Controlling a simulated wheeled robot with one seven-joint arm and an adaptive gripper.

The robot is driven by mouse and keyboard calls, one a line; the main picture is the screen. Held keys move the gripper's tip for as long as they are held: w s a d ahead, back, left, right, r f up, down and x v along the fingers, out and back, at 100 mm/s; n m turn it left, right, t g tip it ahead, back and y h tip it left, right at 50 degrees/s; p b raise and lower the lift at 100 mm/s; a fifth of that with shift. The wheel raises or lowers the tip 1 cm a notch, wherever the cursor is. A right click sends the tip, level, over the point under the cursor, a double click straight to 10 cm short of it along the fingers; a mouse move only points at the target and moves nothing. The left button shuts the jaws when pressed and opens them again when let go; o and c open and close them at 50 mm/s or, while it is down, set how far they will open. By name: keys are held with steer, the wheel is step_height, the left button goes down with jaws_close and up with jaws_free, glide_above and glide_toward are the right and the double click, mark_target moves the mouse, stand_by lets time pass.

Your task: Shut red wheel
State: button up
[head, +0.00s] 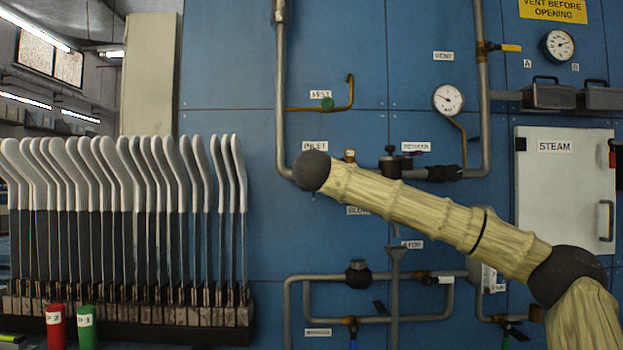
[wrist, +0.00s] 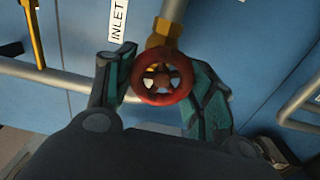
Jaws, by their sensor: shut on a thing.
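The red wheel (wrist: 163,77) is a small round handwheel with spokes, on a brass fitting on a grey pipe, near the INLET label. My gripper (wrist: 162,88) has one dark green finger on each side of the wheel and is shut on it. The right finger lies against the rim; the left fingertip is close to the rim, and the exact contact there is hard to make out. In the head view my arm hides the wheel and gripper; the INLET label (head: 315,145) shows just above the arm.
Grey pipes run close around the wheel, with a brass lever (wrist: 33,35) at the upper left. A rack of white-topped sock boards (head: 125,190) stands left, and a STEAM door (head: 566,185) is right.

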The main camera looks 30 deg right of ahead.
steer(key=shift+f, duration=0.15)
steer(key=o, duration=1)
steer(key=shift+o, duration=0.2)
steer(key=shift+s, duration=0.15)
steer(key=v, duration=1.1)
steer(key=shift+s+a, duration=0.15)
steer(key=shift+s, duration=0.15)
